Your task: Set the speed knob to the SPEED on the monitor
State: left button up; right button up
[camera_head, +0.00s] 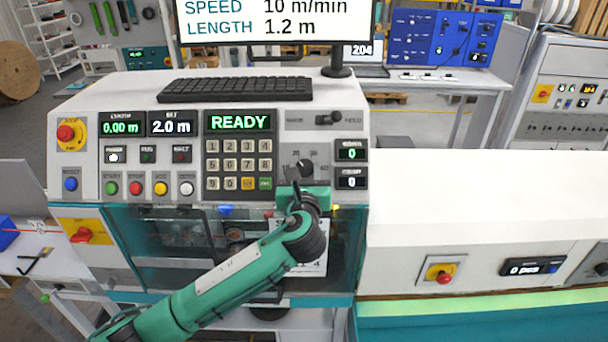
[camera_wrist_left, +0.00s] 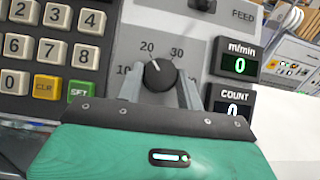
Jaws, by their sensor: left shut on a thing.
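The monitor (camera_head: 262,17) reads SPEED 10 m/min and LENGTH 1.2 m. The black speed knob (camera_head: 305,167) sits on the console's right part. It also shows in the left wrist view (camera_wrist_left: 160,79), with marks 10, 20 and 30 around it. Its white pointer line is turned up-left, roughly toward the 20. My left gripper (camera_wrist_left: 160,92) has one finger on each side of the knob and is shut on it; in the head view the gripper (camera_head: 303,186) hides the knob's lower part. The m/min display (camera_wrist_left: 240,65) reads 0. My right gripper is not in view.
A keypad (camera_head: 239,164) lies just left of the knob, and the COUNT display (camera_wrist_left: 235,103) is just right of it. A FEED switch (camera_head: 329,119) is above. A black keyboard (camera_head: 236,90) rests on the console top. A white surface extends to the right.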

pick_arm(q)
jog(key=n+y, duration=0.1)
jog(key=n, duration=0.1)
jog(key=n+y+b, duration=0.1)
jog(key=shift+d+f+n+y, duration=0.1)
jog(key=shift+d+n+y, duration=0.1)
jog(key=shift+n+y, duration=0.15)
jog(key=n+g+y, duration=0.1)
jog(key=n+y, duration=0.1)
jog(key=n, duration=0.2)
jog(key=shift+d, duration=0.15)
jog(key=shift+d+r+n+g+y+b, duration=0.1)
jog(key=shift+n+g+y, duration=0.35)
jog(key=shift+n, duration=0.45)
jog(key=shift+a+r+n+g+y+b, duration=0.15)
jog(key=shift+n+g+y, duration=0.25)
jog(key=shift+n, duration=0.55)
jog(key=shift+d+n+g+y+b, duration=0.15)
jog(key=shift+n+g+y, duration=0.1)
jog(key=shift+n+y, duration=0.5)
jog(key=shift+w+n, duration=0.1)
jog(key=shift+n, duration=0.25)
jog(key=o, duration=1)
